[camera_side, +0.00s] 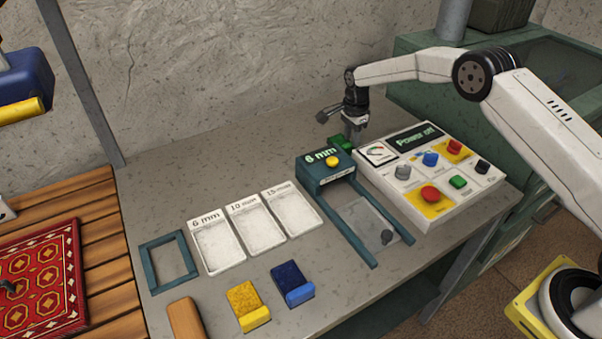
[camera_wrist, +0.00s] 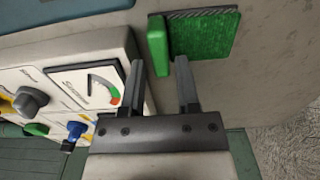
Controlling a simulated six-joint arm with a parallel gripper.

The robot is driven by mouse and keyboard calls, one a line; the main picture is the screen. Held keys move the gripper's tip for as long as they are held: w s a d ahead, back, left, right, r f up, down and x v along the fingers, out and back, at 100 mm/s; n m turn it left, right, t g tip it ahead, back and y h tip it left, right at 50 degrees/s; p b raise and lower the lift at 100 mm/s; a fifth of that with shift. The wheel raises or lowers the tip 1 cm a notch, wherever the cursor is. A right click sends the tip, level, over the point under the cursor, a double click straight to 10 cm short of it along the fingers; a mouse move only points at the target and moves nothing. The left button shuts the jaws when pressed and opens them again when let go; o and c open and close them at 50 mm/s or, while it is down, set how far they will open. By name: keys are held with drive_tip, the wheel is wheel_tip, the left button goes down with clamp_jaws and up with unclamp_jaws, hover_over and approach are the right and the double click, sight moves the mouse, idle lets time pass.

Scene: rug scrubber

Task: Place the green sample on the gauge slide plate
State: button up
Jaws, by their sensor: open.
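The green sample (camera_side: 338,142) lies on the grey bench behind the gauge, partly hidden by my gripper (camera_side: 353,133) in the side view. In the wrist view the green sample (camera_wrist: 207,38) shows a flat textured pad with a raised green grip bar at its left edge. My gripper (camera_wrist: 160,68) is open, with one finger to each side of the bar's near end; I cannot tell whether they touch it. The gauge (camera_side: 324,168) is a dark teal block with a millimetre label and yellow button. Its pale slide plate (camera_side: 368,220) lies between two rails and carries a small dark knob.
The control panel (camera_side: 432,170) reads "Power off" and stands right beside the gauge. Three white labelled trays (camera_side: 218,246), a teal frame (camera_side: 148,268), a yellow sample (camera_side: 243,298) and a blue sample (camera_side: 288,275) lie left and in front. A red rug (camera_side: 45,275) is far left.

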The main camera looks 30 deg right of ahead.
wheel_tip(320, 180, up, 10)
idle(0.5)
drive_tip(key=shift+s, duration=0.1)
idle(0.4)
drive_tip(key=s+a+n+t, duration=0.1)
drive_tip(key=s+a+n, duration=0.1)
drive_tip(key=s+n, duration=0.7)
drive_tip(key=s+a+n+t, duration=0.1)
drive_tip(key=s+n, duration=0.8)
drive_tip(key=s, duration=1.5)
drive_tip(key=shift+a+r+t, duration=0.3)
drive_tip(key=shift+a, duration=0.25)
drive_tip(key=o, duration=0.8)
drive_tip(key=shift+w, duration=0.1)
